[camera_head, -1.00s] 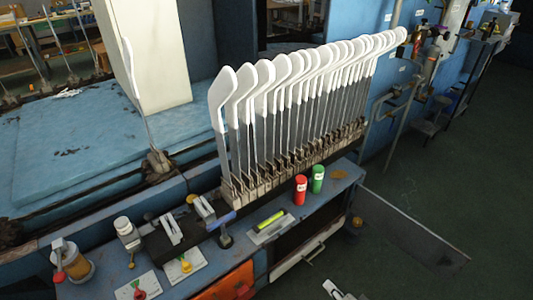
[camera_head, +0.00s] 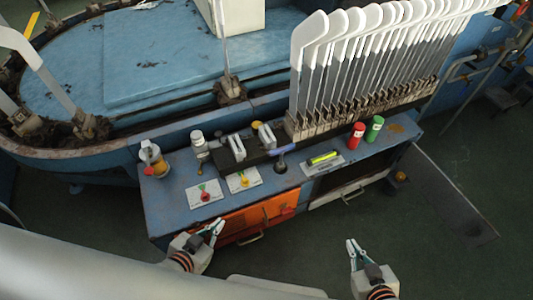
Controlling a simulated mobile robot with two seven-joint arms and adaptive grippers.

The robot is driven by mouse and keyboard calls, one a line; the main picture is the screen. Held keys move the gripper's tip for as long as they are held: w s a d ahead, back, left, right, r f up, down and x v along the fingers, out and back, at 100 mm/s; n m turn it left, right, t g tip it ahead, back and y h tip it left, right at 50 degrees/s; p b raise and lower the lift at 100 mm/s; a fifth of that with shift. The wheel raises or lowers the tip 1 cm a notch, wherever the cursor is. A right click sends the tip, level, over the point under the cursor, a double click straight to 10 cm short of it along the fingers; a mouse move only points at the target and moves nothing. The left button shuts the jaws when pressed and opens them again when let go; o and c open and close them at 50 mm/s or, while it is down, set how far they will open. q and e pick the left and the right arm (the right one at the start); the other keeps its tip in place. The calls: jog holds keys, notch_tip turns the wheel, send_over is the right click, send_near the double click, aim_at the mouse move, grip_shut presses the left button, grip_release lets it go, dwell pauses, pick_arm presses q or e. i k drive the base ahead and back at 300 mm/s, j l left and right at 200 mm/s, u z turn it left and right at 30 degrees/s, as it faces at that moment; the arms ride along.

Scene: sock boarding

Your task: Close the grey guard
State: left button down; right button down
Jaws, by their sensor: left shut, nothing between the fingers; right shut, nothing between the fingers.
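The grey guard (camera_head: 450,195) is a flat, thin panel at the right end of the blue bench. It stands swung out from the bench's right corner over the green floor. Beside it, the dark opening (camera_head: 345,177) in the bench front is exposed. My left gripper (camera_head: 213,228) is shut and empty in front of the orange panel, well left of the guard. My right gripper (camera_head: 353,246) is shut and empty above the floor in front of the bench, left of the guard and apart from it.
The blue bench (camera_head: 165,207) carries a red can (camera_head: 356,135), a green can (camera_head: 374,129) and small levers. An orange panel (camera_head: 250,217) and a pale drawer front (camera_head: 338,197) face me. White sock boards (camera_head: 309,33) stand behind. The floor (camera_head: 430,260) at right is clear.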

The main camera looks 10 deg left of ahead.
aim_at(461, 215)
jog(key=j+u, duration=0.1)
jog(key=l, duration=0.5)
jog(key=i+l+z, duration=0.1)
jog(key=l, duration=0.45)
jog(key=i+l, duration=0.1)
jog(key=l, duration=0.95)
jog(key=i+l+z, duration=0.1)
jog(key=l, duration=0.4)
jog(key=i+l, duration=0.1)
jog(key=l, duration=0.8)
jog(key=k+z, duration=0.05)
